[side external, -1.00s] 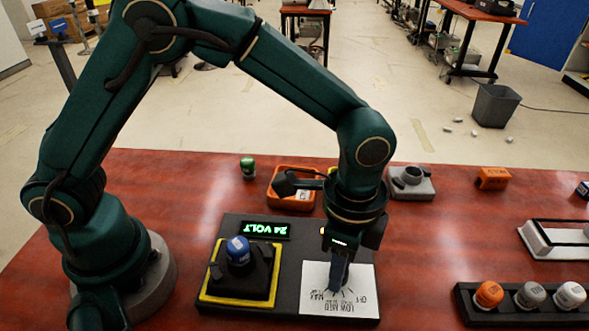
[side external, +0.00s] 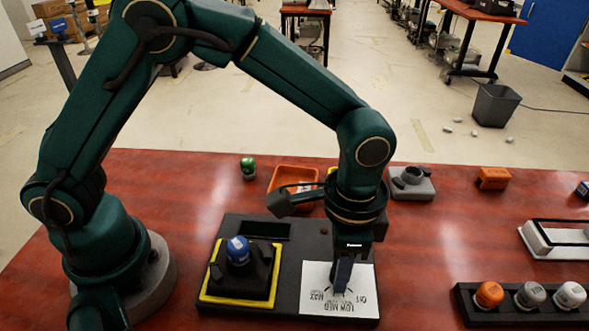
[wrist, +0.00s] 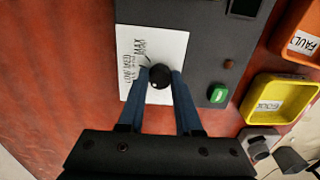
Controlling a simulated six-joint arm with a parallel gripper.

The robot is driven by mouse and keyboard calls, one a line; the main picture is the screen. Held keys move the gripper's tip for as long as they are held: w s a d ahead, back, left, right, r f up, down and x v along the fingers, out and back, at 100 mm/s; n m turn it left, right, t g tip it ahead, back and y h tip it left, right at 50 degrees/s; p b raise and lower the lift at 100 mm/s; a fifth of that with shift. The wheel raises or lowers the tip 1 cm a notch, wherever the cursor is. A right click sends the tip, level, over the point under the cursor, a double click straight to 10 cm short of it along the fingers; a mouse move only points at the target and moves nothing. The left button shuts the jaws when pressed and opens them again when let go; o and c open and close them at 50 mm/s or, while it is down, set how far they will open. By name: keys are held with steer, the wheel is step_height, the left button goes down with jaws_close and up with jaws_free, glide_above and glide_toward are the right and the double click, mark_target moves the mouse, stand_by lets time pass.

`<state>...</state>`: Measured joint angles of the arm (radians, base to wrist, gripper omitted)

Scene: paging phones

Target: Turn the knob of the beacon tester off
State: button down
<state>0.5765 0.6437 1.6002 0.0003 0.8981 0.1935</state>
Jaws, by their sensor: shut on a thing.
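The beacon tester (side external: 290,290) is a black box on the red table, with a white dial card (side external: 362,280) marked LOW, MED, MAX and OFF. Its display (side external: 265,230) is dark. A blue-topped beacon (side external: 238,250) sits in its yellow-framed socket. The round black knob (wrist: 160,76) shows on the card in the wrist view. My gripper (wrist: 160,72) points down with its two blue fingers on either side of the knob, shut on it. The side view also shows my gripper (side external: 341,286) at the card, hiding the knob. The knob's exact setting is unclear.
A green button (wrist: 218,94) is on the tester. An orange FAULT bin (wrist: 300,42) and a yellow GOOD bin (wrist: 280,98) stand behind it. A black rack (side external: 515,310) of several capped beacons and a white tray (side external: 540,243) lie to the right.

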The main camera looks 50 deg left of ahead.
steer(key=c, duration=0.6)
jaws_free()
steer(key=shift+r, duration=0.1)
steer(key=shift+r, duration=2.5)
